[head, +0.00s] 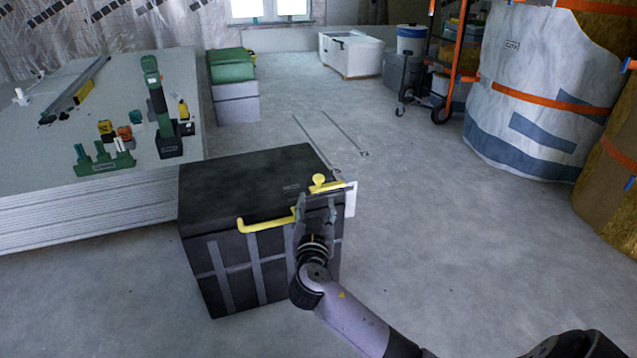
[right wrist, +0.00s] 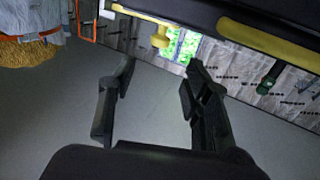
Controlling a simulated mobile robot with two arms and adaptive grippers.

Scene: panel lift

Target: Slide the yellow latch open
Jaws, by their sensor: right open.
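The yellow latch (head: 319,183) has a round knob and a short bar, and sits at the right end of the black box's top front edge. In the right wrist view the latch knob (right wrist: 160,39) shows beyond and between my fingertips. A yellow handle bar (head: 262,224) runs along the box's front edge, left of the latch. My right gripper (head: 316,206) is open and empty, just in front of the latch. Its two fingers stand apart in the right wrist view (right wrist: 160,66). I cannot tell if a finger touches the handle bar. My left gripper is not in view.
The black box (head: 240,185) stands on the grey floor, with a white plate (head: 351,199) at its right edge. A panel stack (head: 60,165) with tools lies at left. A large white bag (head: 530,90) and a cart stand at back right. The floor right of the box is clear.

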